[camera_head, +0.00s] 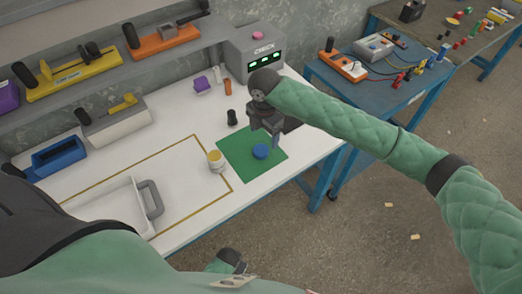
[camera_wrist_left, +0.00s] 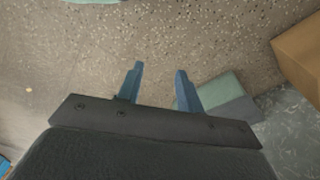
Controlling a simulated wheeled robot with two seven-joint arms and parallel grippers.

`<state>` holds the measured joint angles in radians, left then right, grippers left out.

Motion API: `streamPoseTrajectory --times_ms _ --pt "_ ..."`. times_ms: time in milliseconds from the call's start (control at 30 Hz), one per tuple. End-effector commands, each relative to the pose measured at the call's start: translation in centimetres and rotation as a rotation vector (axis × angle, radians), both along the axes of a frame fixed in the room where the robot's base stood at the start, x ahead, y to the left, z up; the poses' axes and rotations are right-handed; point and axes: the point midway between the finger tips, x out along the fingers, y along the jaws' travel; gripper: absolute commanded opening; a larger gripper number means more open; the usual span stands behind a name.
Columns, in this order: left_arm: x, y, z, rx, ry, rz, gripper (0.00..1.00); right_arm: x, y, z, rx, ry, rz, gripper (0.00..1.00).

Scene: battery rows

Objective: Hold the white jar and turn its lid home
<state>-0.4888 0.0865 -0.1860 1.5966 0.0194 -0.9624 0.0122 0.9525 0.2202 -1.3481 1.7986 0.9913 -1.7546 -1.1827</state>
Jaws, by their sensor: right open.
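A small white jar (camera_head: 216,161) with a yellowish band stands upright on the white table, just left of the green mat (camera_head: 243,172). A round blue lid (camera_head: 261,152) lies on the mat, apart from the jar. My right gripper (camera_head: 268,132) is open and points down above the mat, close to the lid and partly in line with it; whether it touches the lid I cannot tell. My left gripper (camera_wrist_left: 158,82) is open and empty, with bare floor beyond its fingers in the left wrist view.
A blue bin (camera_head: 60,157) is farther left.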

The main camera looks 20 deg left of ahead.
Motion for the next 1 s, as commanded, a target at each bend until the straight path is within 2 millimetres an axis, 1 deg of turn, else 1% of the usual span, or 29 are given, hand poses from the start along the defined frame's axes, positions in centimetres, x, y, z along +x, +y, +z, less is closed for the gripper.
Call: streamPoseTrajectory --times_ms 100,133,200,300,500,667,767,1000 --pt "0.0 0.0 0.0 0.000 -0.008 -0.001 0.36 0.0 0.0 -0.8 0.000 0.001 -0.001 0.75" --pt "-0.1 0.1 -0.2 0.001 -0.006 -0.001 0.36 -0.1 0.0 -1.1 0.000 0.001 -0.001 0.75" --pt "-0.5 0.4 -1.7 0.006 -0.001 -0.003 0.36 -0.1 0.0 -1.8 -0.001 0.002 -0.001 0.75" --pt "-0.6 0.7 -2.4 0.009 -0.004 -0.004 0.36 -0.1 0.1 -2.4 0.000 0.001 0.000 0.75" --pt "0.2 0.6 -2.1 0.008 -0.015 -0.003 0.36 -0.1 0.1 -2.4 0.000 0.000 0.000 0.75" --pt "0.3 0.6 -1.7 0.007 -0.022 -0.004 0.36 -0.1 0.2 -2.7 -0.001 0.000 0.000 0.75" --pt "-1.3 0.9 -3.7 0.013 -0.010 -0.008 0.36 -0.2 0.4 -3.3 -0.001 0.000 0.000 0.75" --pt "-2.0 2.0 -6.5 0.022 -0.031 -0.014 0.36 -0.5 0.9 -5.5 0.000 0.001 -0.001 0.75"
